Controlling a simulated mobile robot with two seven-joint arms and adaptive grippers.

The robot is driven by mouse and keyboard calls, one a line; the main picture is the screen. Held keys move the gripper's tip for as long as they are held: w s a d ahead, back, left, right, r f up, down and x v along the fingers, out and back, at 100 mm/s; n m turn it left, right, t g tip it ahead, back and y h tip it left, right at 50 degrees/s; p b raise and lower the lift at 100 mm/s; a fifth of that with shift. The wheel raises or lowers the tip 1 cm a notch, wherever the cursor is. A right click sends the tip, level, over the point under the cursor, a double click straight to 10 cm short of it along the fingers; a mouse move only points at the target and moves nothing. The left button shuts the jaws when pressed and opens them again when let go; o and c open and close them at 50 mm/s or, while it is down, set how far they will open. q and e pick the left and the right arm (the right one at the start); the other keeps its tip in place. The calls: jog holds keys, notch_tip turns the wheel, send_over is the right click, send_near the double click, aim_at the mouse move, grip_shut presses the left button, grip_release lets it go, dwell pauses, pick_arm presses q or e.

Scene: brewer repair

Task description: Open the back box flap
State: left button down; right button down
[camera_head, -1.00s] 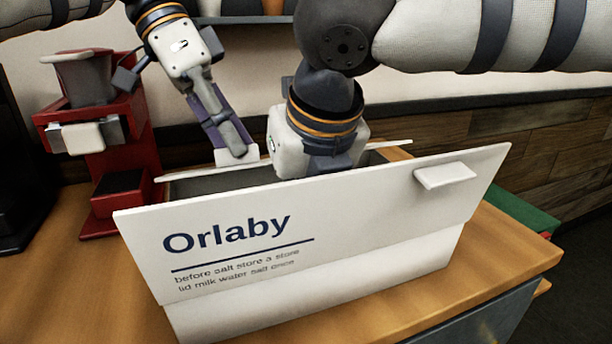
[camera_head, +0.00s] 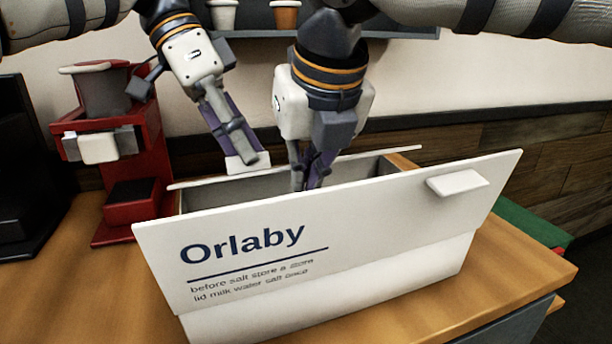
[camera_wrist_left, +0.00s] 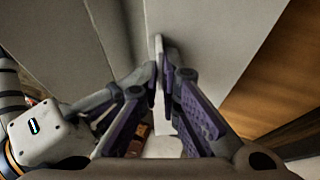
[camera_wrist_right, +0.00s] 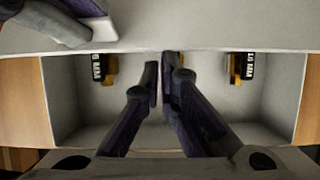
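The white "Orlaby" box stands on the wooden counter. Its front flap (camera_head: 300,235) is raised, with a white tab (camera_head: 458,184) near its right end. The back flap (camera_head: 350,157) shows as a thin edge along the far side; its pale face (camera_wrist_right: 210,25) fills the top of the right wrist view. My left gripper (camera_head: 238,150) appears shut on the back flap's white tab (camera_head: 247,163), a thin plate between the fingers in the left wrist view (camera_wrist_left: 161,75). My right gripper (camera_head: 306,180) looks shut and empty over the box opening, its tips partly behind the front flap.
Inside the box are black-and-yellow items, one left (camera_wrist_right: 103,68) and one right (camera_wrist_right: 241,68). A red coffee machine (camera_head: 145,170) stands left of the box, a black appliance (camera_head: 20,190) further left. A shelf with cups (camera_head: 285,15) is on the wall behind.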

pick_arm(q)
jog(key=c, duration=1.8)
grip_release()
jog(key=shift+s+d+f, duration=0.1)
jog(key=shift+s+f, duration=0.15)
jog(key=shift+f, duration=0.1)
jog(key=shift+r, duration=0.1)
pick_arm(e)
jog(key=shift+w+r, duration=0.15)
jog(key=shift+r, duration=0.25)
